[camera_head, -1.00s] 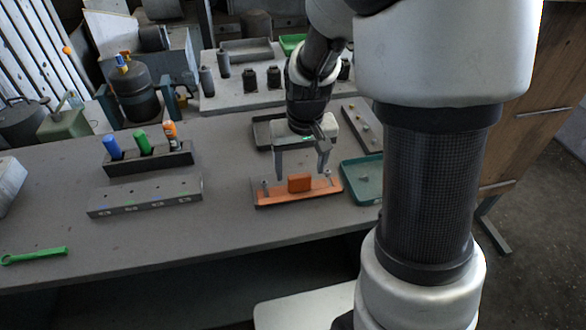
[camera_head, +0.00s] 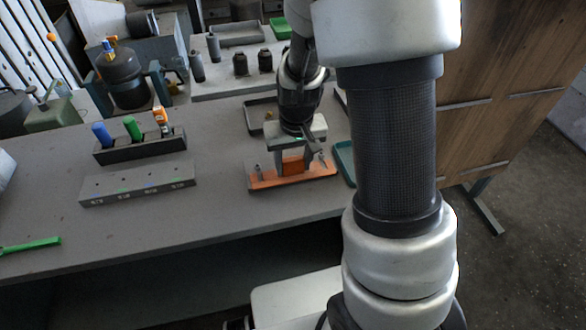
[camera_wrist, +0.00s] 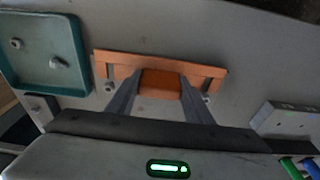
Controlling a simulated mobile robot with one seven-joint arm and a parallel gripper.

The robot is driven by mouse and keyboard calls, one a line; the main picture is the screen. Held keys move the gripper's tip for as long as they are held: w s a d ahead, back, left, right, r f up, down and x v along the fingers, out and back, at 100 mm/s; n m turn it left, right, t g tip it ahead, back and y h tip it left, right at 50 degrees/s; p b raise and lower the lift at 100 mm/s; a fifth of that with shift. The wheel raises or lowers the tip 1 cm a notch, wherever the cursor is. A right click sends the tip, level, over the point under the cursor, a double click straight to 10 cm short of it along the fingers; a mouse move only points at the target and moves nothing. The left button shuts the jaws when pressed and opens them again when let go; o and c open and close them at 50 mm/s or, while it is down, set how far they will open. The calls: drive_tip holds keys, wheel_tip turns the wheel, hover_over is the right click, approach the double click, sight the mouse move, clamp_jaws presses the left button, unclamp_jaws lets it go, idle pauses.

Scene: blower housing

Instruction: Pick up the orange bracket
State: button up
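The orange bracket (camera_head: 292,177) is a long flat strip with a raised block in its middle. It lies near the front edge of the grey table in the head view and runs across the upper middle of the wrist view (camera_wrist: 118,71). My gripper (camera_head: 293,164) points down over it, one finger on each side of the raised block. In the wrist view my gripper (camera_wrist: 161,78) has both fingertips against the block's sides, so it looks shut on it. Small grey pegs stand near both ends of the bracket. Whether it is lifted cannot be told.
A teal tray (camera_wrist: 80,55) with small bolts lies beside the bracket. A dark tray (camera_head: 249,122) is behind it. A grey block (camera_head: 137,187) and a rack (camera_head: 115,154) with coloured tubes stand left. A green wrench (camera_head: 30,245) lies far left. Table between is clear.

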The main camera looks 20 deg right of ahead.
drive_tip(key=c, duration=0.3)
wheel_tip(320, 180, up, 11)
drive_tip(key=shift+f+p, duration=0.1)
drive_tip(key=shift+p, duration=0.85)
clamp_jaws()
wheel_tip(320, 180, up, 7)
drive_tip(key=p, duration=0.6)
hover_over(293, 158)
drive_tip(key=shift+s, duration=0.1)
drive_tip(key=shift+b, duration=0.3)
